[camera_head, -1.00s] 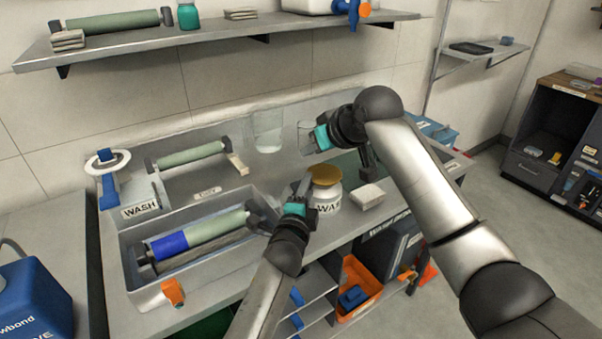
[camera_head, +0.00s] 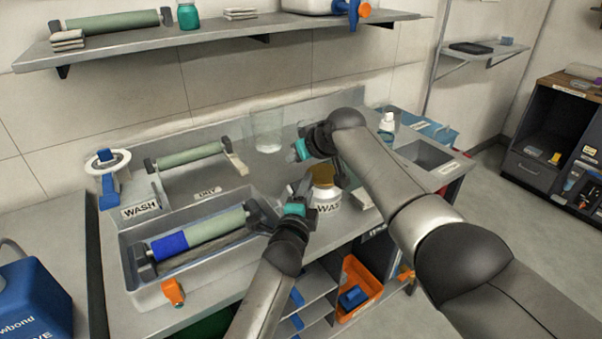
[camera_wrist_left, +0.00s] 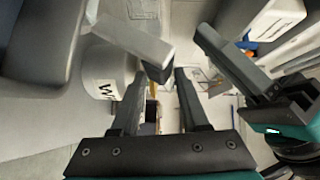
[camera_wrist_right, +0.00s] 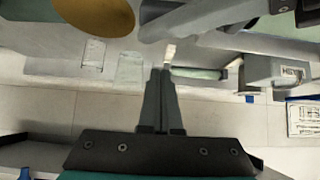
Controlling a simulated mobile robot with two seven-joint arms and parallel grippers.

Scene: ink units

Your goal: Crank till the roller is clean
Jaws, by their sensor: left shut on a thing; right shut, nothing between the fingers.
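The roller (camera_head: 215,227) lies lengthwise in the grey wash tray (camera_head: 125,250). Its left part is covered by a blue band (camera_head: 170,245); the rest is pale green. My left gripper (camera_head: 304,186) is at the tray's right end, shut on a grey crank part (camera_wrist_left: 150,50), which reaches between its fingertips in the left wrist view. How the crank joins the roller is partly hidden by the gripper. My right gripper (camera_head: 298,150) is shut and empty, above the bench behind the gold-lidded jar (camera_head: 327,200). Its closed fingers (camera_wrist_right: 162,75) show in the right wrist view.
A second green roller (camera_head: 190,155) sits on a rack behind the tray. A clear beaker (camera_head: 267,132) stands near the wall. A shelf (camera_head: 220,37) hangs above.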

